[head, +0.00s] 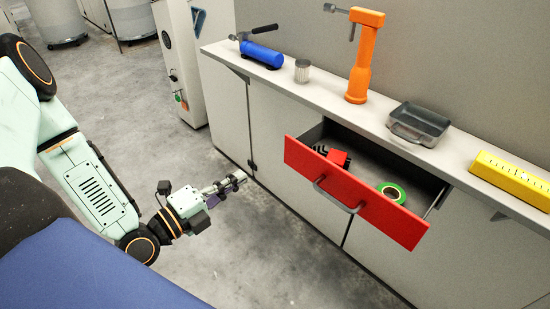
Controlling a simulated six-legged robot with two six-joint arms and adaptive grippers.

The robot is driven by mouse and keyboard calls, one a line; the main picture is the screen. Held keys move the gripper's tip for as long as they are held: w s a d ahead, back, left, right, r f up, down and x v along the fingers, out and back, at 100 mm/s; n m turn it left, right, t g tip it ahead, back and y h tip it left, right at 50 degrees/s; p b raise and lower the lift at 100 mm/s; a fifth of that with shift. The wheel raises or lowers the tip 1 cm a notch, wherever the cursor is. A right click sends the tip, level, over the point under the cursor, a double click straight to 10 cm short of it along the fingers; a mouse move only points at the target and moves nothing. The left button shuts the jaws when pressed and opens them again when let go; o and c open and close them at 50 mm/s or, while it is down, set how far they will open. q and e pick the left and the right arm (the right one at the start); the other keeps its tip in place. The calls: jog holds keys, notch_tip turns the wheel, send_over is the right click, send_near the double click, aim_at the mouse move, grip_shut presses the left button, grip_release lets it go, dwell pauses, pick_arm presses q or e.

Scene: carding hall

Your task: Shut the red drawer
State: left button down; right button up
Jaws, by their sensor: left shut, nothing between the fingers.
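The red drawer (362,201) stands pulled out of the grey cabinet, with a grey bar handle (338,197) on its red front. Inside it lie a green tape roll (391,192) and a red object with black parts (337,157). My left gripper (240,177) is shut and empty, in front of the cabinet and to the left of the drawer. A gap separates it from the drawer front and handle. My right gripper is not in view.
The shelf (455,156) above the drawer bears a blue cylinder tool (262,55), a metal cup (302,71), an orange stand-like tool (362,60), a grey tray (418,124) and a yellow block (510,180). The floor before the drawer is clear.

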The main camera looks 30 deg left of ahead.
pick_arm(q)
jog(key=b, duration=0.6)
send_near(311, 132)
notch_tip(311, 132, down, 2)
jog(key=s+a, duration=0.1)
jog(key=a, duration=0.1)
jog(key=shift+w+d, duration=0.15)
jog(key=shift+w, duration=0.2)
jog(key=shift+w, duration=0.1)
jog(key=b+x, duration=0.4)
jog(key=x, duration=0.9)
jog(key=shift+f, duration=0.15)
jog(key=shift+w+r, duration=0.1)
jog(key=shift+r, duration=0.15)
jog(key=shift+f, duration=0.1)
